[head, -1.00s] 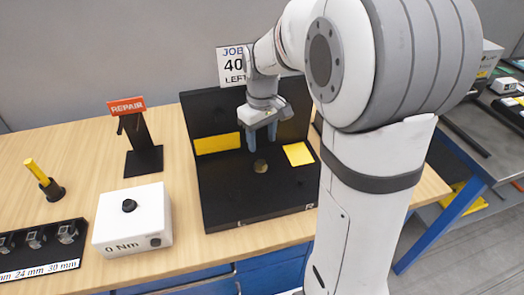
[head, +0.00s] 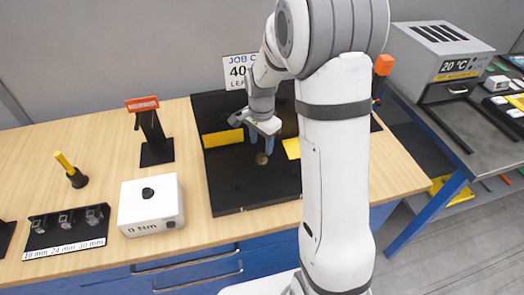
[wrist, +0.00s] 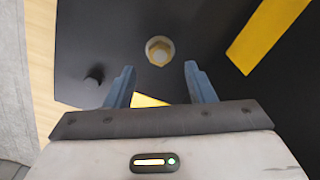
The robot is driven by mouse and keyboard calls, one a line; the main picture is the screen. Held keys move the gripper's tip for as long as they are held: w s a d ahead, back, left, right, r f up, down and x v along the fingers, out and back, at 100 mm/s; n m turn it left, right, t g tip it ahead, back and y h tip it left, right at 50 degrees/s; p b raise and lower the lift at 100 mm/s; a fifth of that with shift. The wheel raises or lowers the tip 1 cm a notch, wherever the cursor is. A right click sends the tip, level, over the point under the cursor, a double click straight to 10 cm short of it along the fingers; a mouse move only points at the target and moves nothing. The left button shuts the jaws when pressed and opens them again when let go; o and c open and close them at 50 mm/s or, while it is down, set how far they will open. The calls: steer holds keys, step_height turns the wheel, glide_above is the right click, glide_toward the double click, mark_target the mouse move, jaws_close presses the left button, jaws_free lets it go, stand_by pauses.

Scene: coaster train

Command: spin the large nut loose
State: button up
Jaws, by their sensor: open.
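The large nut (wrist: 159,51) is brass-coloured, hexagonal, and sits on a black fixture plate (head: 235,188). In the head view the nut (head: 262,158) shows as a small round spot just below my gripper. My gripper (head: 261,146) is open and empty, with its blue fingers pointing down. In the wrist view the nut lies ahead of and between the two fingertips (wrist: 158,68), and neither finger touches it. The exact height of the fingers above the plate is hard to tell.
A white 0 Nm box (head: 150,222), a socket rack (head: 67,233), a yellow-handled tool (head: 70,170) and a REPAIR stand (head: 150,135) are on the wooden bench to the left. Yellow patches mark the fixture. A 20 °C unit (head: 445,60) stands at the right.

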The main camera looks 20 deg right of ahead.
mark_target(261, 156)
step_height(261, 156, down, 5)
steer(key=shift+f+p, duration=0.1)
steer(key=shift+p, duration=0.25)
steer(key=c, duration=1)
steer(key=shift+n+b, duration=0.3)
